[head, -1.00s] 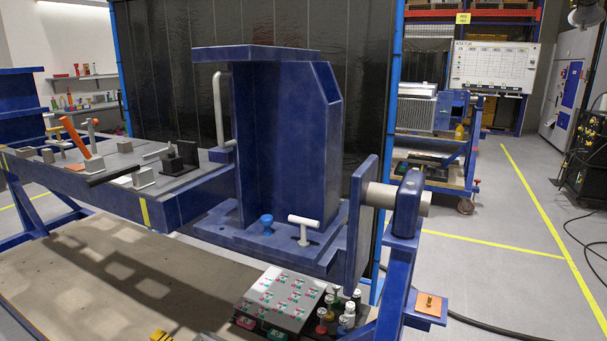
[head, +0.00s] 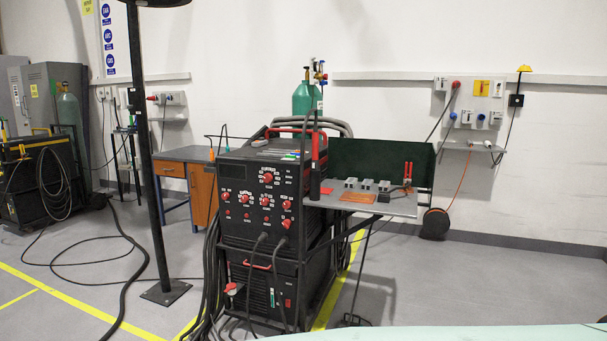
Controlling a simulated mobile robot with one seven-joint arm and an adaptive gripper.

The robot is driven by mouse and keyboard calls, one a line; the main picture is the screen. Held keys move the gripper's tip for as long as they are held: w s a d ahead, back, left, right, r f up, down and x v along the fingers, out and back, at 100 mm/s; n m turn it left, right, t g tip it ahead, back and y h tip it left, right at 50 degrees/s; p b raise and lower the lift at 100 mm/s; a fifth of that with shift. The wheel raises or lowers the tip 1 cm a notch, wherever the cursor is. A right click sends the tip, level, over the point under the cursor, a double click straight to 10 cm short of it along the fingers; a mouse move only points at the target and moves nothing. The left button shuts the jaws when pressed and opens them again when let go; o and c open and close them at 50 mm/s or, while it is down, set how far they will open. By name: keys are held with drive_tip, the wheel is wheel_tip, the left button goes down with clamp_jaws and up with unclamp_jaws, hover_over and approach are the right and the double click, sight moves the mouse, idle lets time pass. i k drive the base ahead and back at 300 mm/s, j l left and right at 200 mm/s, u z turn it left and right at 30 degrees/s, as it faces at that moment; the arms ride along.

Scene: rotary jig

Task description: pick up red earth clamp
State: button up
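A small red upright tool with two prongs or handles, which looks like the red earth clamp (head: 407,173), stands at the right end of a grey side shelf (head: 390,205). The shelf is fixed to the right of a black welding machine. The clamp's lower part is too small to make out. My gripper is not in view.
The welding machine (head: 262,200) has cables hanging to the floor. Several small grey blocks (head: 367,184) and an orange plate (head: 357,196) lie on the shelf. A dark green screen (head: 375,165) stands behind it. A black post (head: 146,150) rises at left. Floor at right is clear.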

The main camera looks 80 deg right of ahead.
sight(405, 180)
drive_tip(key=z, duration=3.3)
drive_tip(key=u, duration=2.9)
drive_tip(key=z, duration=2.55)
